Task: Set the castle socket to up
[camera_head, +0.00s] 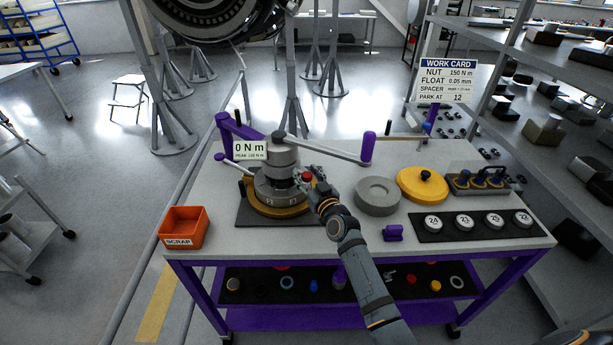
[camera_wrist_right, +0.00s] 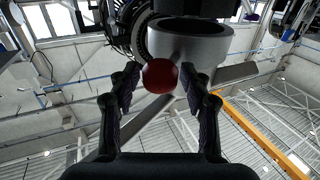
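The castle socket looks to be the grey stepped cylinder (camera_head: 283,157) standing on the round brass-edged fixture (camera_head: 262,205) at the left of the bench. A red ball knob (camera_head: 307,177) is at its right side. My right gripper (camera_head: 313,183) is at this knob. In the right wrist view the knob (camera_wrist_right: 160,75) sits between and just beyond the fingertips (camera_wrist_right: 160,82), which stand apart with a gap on the left. A grey ring-shaped body (camera_wrist_right: 190,40), apparently the socket, is behind it. My left gripper is not in view.
A grey arm with a purple handle (camera_head: 367,148) reaches right from the socket's top. A readout (camera_head: 250,150) shows 0 N m. An orange scrap bin (camera_head: 183,228) is left. A grey ring (camera_head: 377,195), yellow disc (camera_head: 422,184) and black strip of gauges (camera_head: 475,225) are right.

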